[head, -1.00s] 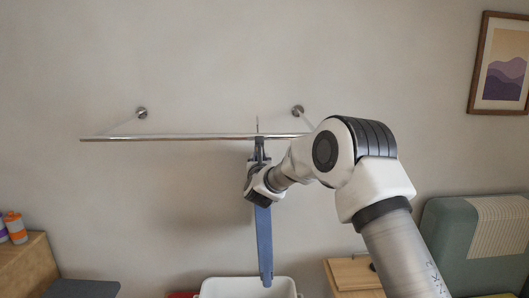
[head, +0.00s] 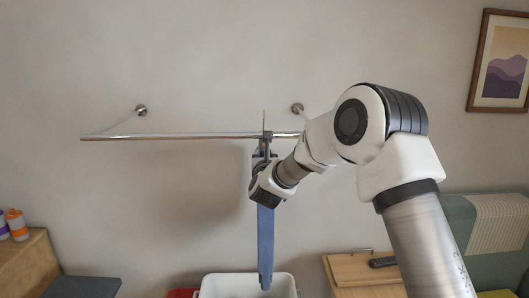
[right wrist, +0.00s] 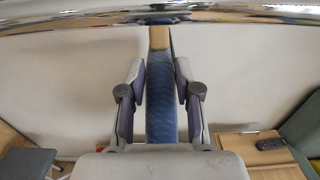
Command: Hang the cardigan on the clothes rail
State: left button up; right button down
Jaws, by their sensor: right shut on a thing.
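The blue cardigan (head: 265,245) hangs edge-on as a narrow strip below my right gripper (head: 265,152). In the right wrist view the cardigan (right wrist: 161,105) stands between my two fingers, with a pale wooden hanger part (right wrist: 160,38) at its top. My right gripper is shut on the cardigan and its hanger. The thin hanger hook (head: 264,118) rises above the clothes rail (head: 180,136) in the head view. I cannot tell whether the hook is over the rail. The rail also crosses the top of the right wrist view (right wrist: 80,24). My left gripper is not in view.
A white bin (head: 225,286) stands below the cardigan. Another wooden cabinet (head: 25,265) with bottles (head: 16,224) is at left. The rail's left part is empty. A green chair (head: 490,240) stands at right.

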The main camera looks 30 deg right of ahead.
jog(key=p+v, duration=0.2)
jog(key=v, duration=0.3)
jog(key=shift+s+a+r, duration=0.15)
jog(key=shift+s+r, duration=0.05)
jog(key=shift+s, duration=0.15)
jog(key=shift+p+v, duration=1.05)
jog(key=shift+v, duration=1.1)
jog(key=shift+f+b, duration=0.75)
jog(key=shift+b, duration=0.35)
jog(key=shift+w+f+b, duration=0.1)
jog(key=shift+f+b, duration=0.7)
jog(key=shift+b, duration=0.3)
jog(key=shift+f+b, duration=0.3)
jog(key=shift+b, duration=0.3)
